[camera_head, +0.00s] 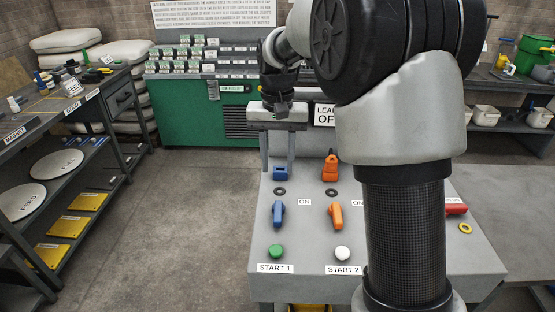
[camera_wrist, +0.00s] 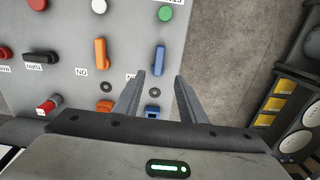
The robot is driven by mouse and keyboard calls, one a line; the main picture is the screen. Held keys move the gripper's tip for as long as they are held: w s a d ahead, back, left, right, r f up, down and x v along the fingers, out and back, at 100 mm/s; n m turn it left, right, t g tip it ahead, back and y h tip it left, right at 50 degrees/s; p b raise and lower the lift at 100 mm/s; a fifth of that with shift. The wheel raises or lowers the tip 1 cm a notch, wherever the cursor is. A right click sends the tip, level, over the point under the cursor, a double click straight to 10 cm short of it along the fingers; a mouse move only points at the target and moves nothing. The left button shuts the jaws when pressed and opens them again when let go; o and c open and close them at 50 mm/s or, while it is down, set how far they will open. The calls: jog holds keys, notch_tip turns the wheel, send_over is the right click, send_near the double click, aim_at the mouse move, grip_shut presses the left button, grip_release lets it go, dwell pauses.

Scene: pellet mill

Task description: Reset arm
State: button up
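My gripper (camera_head: 278,106) hangs in the air above the back of the grey control console (camera_head: 390,240), on my raised arm. In the wrist view its two fingers (camera_wrist: 154,85) stand apart with nothing between them. That view looks down on the console's edge and the floor. My arm hides part of the console's right half in the head view.
The console carries a green button (camera_head: 276,251), a white button (camera_head: 342,253) and orange handles (camera_head: 336,215). A shelf rack (camera_head: 70,190) stands left, a green cabinet (camera_head: 185,115) behind. Open floor (camera_head: 185,220) lies between rack and console.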

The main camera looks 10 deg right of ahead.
jog(key=s+d+r+t+p, duration=0.2)
jog(key=s+r, duration=0.4)
jog(key=r, duration=0.2)
jog(key=s+d+r+n+t+p, duration=0.1)
jog(key=s+r+p, duration=0.1)
jog(key=s, duration=0.7)
jog(key=s+d+r+n+t+p, duration=0.1)
jog(key=s+r+t+p, duration=0.1)
jog(key=s, duration=0.8)
jog(key=shift+s+d+r+t, duration=0.15)
jog(key=shift+d+r+t, duration=0.15)
jog(key=shift+r, duration=0.35)
